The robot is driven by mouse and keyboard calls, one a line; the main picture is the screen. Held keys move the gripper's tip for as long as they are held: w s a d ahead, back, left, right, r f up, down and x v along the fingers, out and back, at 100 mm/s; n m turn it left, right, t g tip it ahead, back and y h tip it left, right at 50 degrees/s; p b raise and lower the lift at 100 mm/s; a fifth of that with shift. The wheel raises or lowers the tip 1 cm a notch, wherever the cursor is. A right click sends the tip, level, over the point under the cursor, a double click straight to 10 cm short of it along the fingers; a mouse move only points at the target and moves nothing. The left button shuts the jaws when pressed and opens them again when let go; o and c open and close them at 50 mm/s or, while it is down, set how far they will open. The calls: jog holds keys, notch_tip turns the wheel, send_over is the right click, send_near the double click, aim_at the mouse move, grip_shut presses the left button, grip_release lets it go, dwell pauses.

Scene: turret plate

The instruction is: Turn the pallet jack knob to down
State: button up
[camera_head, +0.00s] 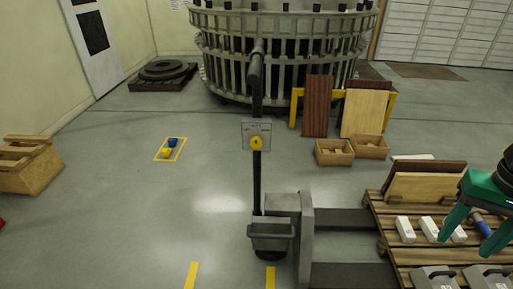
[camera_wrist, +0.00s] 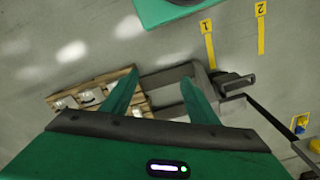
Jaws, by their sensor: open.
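The pallet jack's yellow knob (camera_head: 256,142) sits on a small grey plate (camera_head: 248,129) on the upright black handle (camera_head: 257,185) in the middle of the head view. The knob's setting is too small to read. The jack's grey body (camera_head: 305,240) stands at the handle's foot, with forks (camera_head: 340,220) reaching right under the pallet. My green gripper (camera_head: 466,246) is at the right edge, above the pallet and well apart from the knob. In the wrist view, my gripper (camera_wrist: 160,82) is open and empty, with the jack's pump (camera_wrist: 235,83) beyond the fingers.
A wooden pallet (camera_head: 375,207) holds boards, white blocks and grey cases. Wooden boxes (camera_head: 334,152) and leaning boards (camera_head: 317,105) stand behind. A large slatted metal turret (camera_head: 285,55) fills the back. A yellow floor square (camera_head: 170,149) holds small items.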

jog(key=w+f+n+h, duration=0.3)
jog(key=w+f, duration=0.1)
jog(key=w, duration=0.5)
jog(key=w+f+n+h, duration=0.3)
jog(key=w+f+n, duration=0.15)
jog(key=w, duration=0.35)
jog(key=w+a+f+n+t+h, duration=0.3)
jog(key=w+a+n+t, duration=0.5)
jog(key=w, duration=0.5)
jog(key=n+t+y, duration=0.9)
jog(key=n+t, duration=0.1)
jog(key=n, duration=0.7)
send_near(256, 145)
jog(key=w, duration=0.8)
jog(key=shift+w, duration=0.4)
jog(key=shift+c, duration=0.6)
jog(key=c, duration=0.9)
